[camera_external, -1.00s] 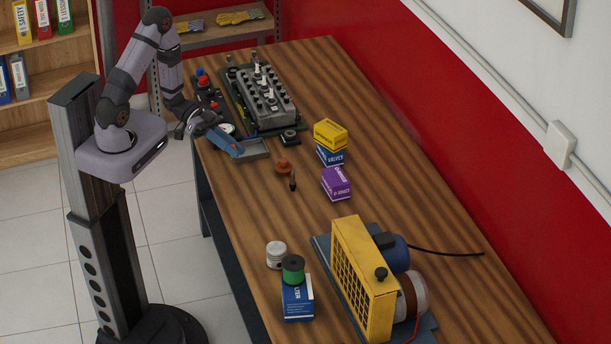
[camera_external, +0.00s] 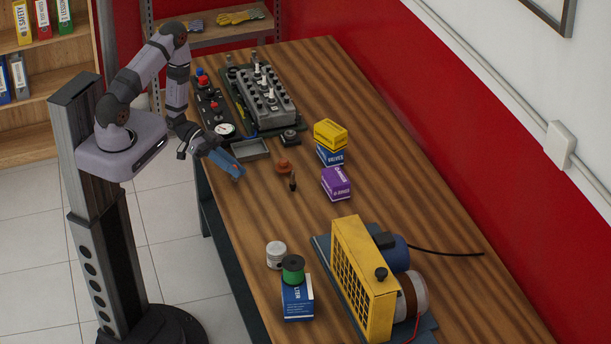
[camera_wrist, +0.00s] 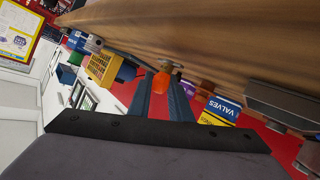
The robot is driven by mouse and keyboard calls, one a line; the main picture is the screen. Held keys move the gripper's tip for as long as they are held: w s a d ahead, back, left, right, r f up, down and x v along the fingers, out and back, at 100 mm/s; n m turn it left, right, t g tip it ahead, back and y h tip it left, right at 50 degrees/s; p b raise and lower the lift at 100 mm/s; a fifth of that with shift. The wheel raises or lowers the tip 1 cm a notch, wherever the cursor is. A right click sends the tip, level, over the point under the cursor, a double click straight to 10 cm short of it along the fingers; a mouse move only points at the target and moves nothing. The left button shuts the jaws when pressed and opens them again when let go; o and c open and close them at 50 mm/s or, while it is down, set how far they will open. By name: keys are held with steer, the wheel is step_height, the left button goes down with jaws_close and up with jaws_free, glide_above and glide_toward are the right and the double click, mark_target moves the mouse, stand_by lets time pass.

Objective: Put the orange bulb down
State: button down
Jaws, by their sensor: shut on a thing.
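My gripper (camera_external: 238,173) is shut on the orange bulb and hangs low over the left edge of the wooden table, just in front of the grey tray. In the wrist view the orange bulb (camera_wrist: 161,82) sits between the two blue fingertips, with the table surface close by. In the external view the bulb is mostly hidden by the fingers. I cannot tell whether the bulb touches the table.
The grey tray (camera_external: 251,149) is behind my gripper. A brown-orange cap (camera_external: 283,167) and a small dark upright part (camera_external: 293,182) stand to the right, then a purple box (camera_external: 336,183). The wooden table (camera_external: 235,225) is bare in front.

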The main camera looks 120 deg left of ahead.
steer(key=shift+f, duration=0.8)
steer(key=shift+f, duration=0.1)
steer(key=c, duration=1.6)
jaws_free()
steer(key=shift+s+a+r+p, duration=0.15)
steer(key=shift+s+r+p, duration=0.2)
steer(key=shift+s, duration=0.05)
steer(key=p+v, duration=0.4)
steer(key=v, duration=0.5)
steer(key=shift+s+r+p, duration=0.1)
steer(key=shift+s+p, duration=0.1)
steer(key=shift+p, duration=0.1)
steer(key=shift+v, duration=0.8)
